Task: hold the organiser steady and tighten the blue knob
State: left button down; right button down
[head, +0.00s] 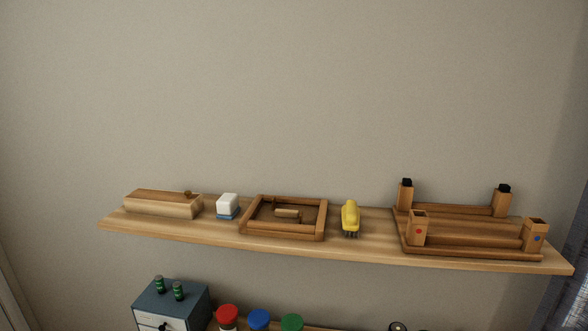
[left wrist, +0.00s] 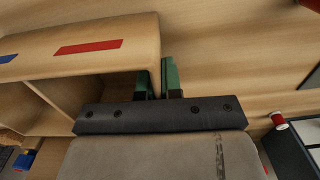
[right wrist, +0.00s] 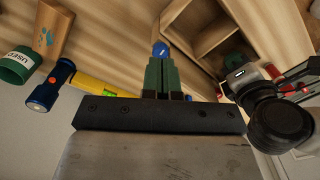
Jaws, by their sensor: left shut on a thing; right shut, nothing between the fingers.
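The organiser (left wrist: 115,35) is a light wooden unit with open compartments and a red strip and a blue strip on top. My left gripper (left wrist: 156,78) is shut on its side wall at the right end. In the right wrist view the organiser (right wrist: 200,18) is at the top, with its open compartments showing. The blue knob (right wrist: 160,48) is just beyond the tips of my right gripper (right wrist: 160,68), which is shut with nothing between its fingers. The fingers partly hide the knob, and I cannot tell whether they touch it. Neither gripper shows in the head view.
In the right wrist view a blue torch (right wrist: 48,88), a yellow level (right wrist: 95,88) and a green cup (right wrist: 16,65) lie left; a black round object (right wrist: 272,115) is close right. A red-ended spool (left wrist: 278,120) is right of my left gripper. A wall shelf (head: 365,248) holds wooden items.

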notch_tip(320, 180, down, 8)
jog(key=shift+s+r, duration=0.25)
jog(key=shift+s, duration=0.2)
jog(key=shift+d, duration=0.1)
jog(key=shift+a, duration=0.3)
dwell(0.8)
jog(key=shift+s, duration=0.3)
notch_tip(320, 180, up, 6)
jog(key=shift+w+r, duration=0.2)
jog(key=shift+w, duration=0.05)
dwell(0.3)
jog(key=shift+d, duration=0.1)
